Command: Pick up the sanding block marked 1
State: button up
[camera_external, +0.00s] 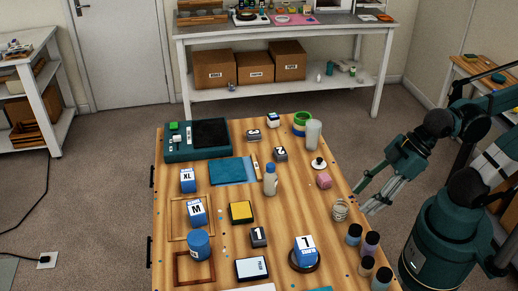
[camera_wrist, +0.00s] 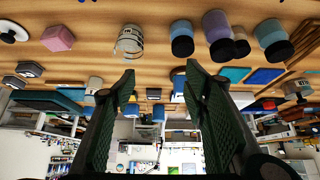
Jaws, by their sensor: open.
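A small dark grey block with a white top marked 1 (camera_external: 258,237) lies on the wooden table, right of the blue round tub and below the yellow pad. Similar dark grey blocks marked 2 (camera_external: 280,154) and apparently 3 (camera_external: 254,134) lie farther back. My gripper (camera_external: 369,199) is open and empty at the table's right edge, apart from the grey block. In the wrist view my gripper's (camera_wrist: 160,72) fingers are spread; the marked block cannot be made out for certain.
A wire coil (camera_external: 340,209), a pink cube (camera_external: 323,181) and several dark-capped bottles (camera_external: 372,243) stand near my gripper. A pale bottle (camera_external: 270,180), yellow pad (camera_external: 241,212) and blue tub (camera_external: 199,246) stand around the grey block. Some bare wood lies between block and coil.

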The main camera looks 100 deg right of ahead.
jog(key=shift+r, duration=0.1)
dwell(0.6)
jog(key=w+r+m+g+p, duration=0.2)
jog(key=w+r+m+p, duration=0.3)
jog(key=w, duration=0.3)
jog(key=m+g+p, duration=0.5)
jog(key=m+p, duration=0.7)
jog(key=m, duration=0.1)
send_over(258, 234)
jog(key=f, duration=0.8)
jog(key=shift+s+a+f, duration=0.1)
jog(key=shift+s+f, duration=0.05)
jog(key=shift+s, duration=0.15)
jog(key=shift+w+f+p, duration=0.25)
jog(key=shift+f+p, duration=0.05)
jog(key=shift+f, duration=0.15)
jog(key=shift+f, duration=0.15)
